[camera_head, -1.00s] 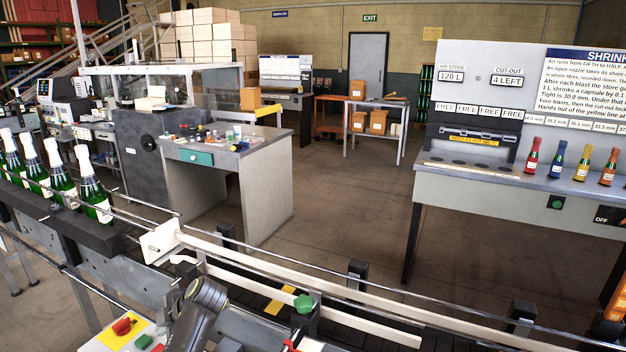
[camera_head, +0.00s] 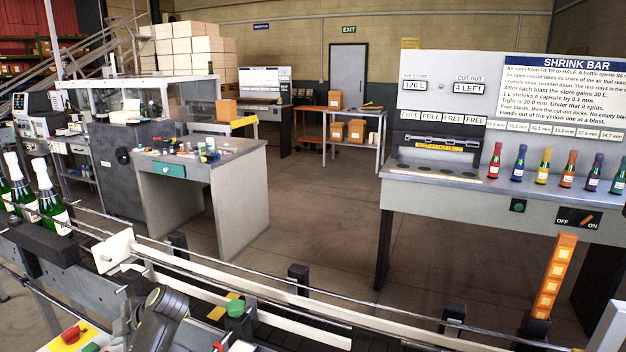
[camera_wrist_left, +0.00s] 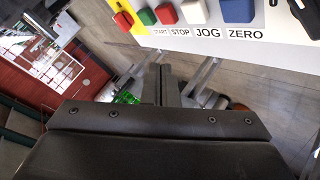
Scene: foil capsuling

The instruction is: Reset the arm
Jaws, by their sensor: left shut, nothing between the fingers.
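My left gripper (camera_head: 152,318) shows low at the left of the head view, in front of the conveyor rail (camera_head: 240,290). In the left wrist view its two dark fingers (camera_wrist_left: 160,80) are together, with nothing between them. They point towards the lower edge of a white button panel (camera_wrist_left: 200,30) and appear apart from it. The panel has red, green and blue buttons labelled START, STOP, JOG and ZERO. My right gripper is in neither view.
Green bottles with white tops (camera_head: 48,200) stand at the left on a dark ledge. A grey workbench (camera_head: 235,195) with small parts stands behind the rail. The shrink bar bench (camera_head: 440,190) holds several coloured bottles at the right. Open floor (camera_head: 310,220) lies between.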

